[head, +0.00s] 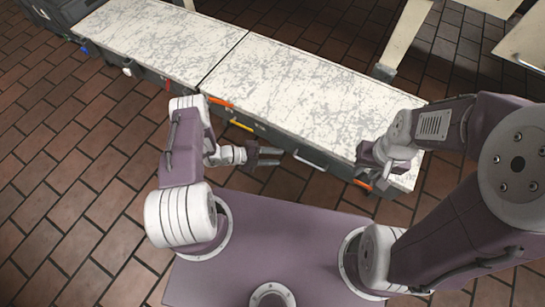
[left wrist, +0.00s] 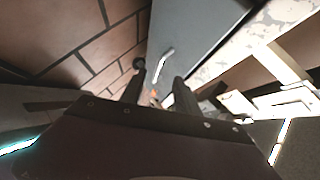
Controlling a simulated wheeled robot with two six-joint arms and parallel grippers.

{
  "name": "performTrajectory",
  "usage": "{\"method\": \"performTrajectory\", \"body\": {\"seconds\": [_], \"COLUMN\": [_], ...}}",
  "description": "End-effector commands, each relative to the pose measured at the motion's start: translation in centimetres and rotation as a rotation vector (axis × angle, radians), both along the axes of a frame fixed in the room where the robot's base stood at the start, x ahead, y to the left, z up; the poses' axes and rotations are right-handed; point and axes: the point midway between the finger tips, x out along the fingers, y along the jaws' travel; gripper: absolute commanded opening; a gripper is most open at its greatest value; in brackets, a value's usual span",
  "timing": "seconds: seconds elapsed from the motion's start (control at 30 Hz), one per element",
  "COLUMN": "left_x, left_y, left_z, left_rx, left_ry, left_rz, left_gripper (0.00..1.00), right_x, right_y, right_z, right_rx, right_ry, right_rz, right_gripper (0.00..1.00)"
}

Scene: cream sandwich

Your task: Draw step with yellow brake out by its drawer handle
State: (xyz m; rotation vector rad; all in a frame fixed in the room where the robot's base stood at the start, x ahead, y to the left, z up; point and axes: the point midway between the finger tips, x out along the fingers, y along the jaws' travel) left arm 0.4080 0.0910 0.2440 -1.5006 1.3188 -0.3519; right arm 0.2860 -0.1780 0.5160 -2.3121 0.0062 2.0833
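The right-hand step unit (head: 300,88) has a white, worn top and a dark front. A yellow brake (head: 241,125) shows low on that front, left of a pale drawer handle (head: 310,160). The left wrist view shows a pale bar handle (left wrist: 164,64) on a grey front, just beyond my fingertips. My left gripper (head: 268,156) is open and empty, left of the handle and apart from it. Its spread fingers also show in the left wrist view (left wrist: 158,76). My right gripper (head: 371,158) is near the unit's right end; its finger opening is unclear.
Orange parts sit at the unit's left (head: 221,101) and right (head: 362,184) ends. A second white-topped unit (head: 160,35) adjoins on the left. Pale legs (head: 404,35) stand behind. Brick-tiled floor (head: 85,150) is free at the left.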

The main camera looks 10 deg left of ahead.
Motion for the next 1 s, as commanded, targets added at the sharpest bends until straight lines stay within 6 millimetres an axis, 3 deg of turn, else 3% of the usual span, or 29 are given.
{"method": "performTrajectory", "body": {"seconds": [0.4, 0.87, 1.0], "left_x": [2.4, 2.9, 2.9], "left_y": [-5.9, -7.0, -7.0], "left_z": [-3.2, -3.3, -3.3], "left_rx": [0.000, 0.000, 0.000], "left_ry": [-0.001, -0.001, 0.000], "left_rz": [-0.003, 0.000, 0.000], "left_gripper": [0.38, 0.38, 0.01], "right_x": [0.0, 0.0, 0.0], "right_y": [0.0, 0.0, 0.0], "right_z": [-3.7, -4.0, -4.0], "right_rx": [0.000, 0.000, 0.000], "right_ry": [0.000, 0.000, 0.000], "right_rz": [0.000, 0.000, 0.000], "right_gripper": [0.29, 0.29, 0.29]}}
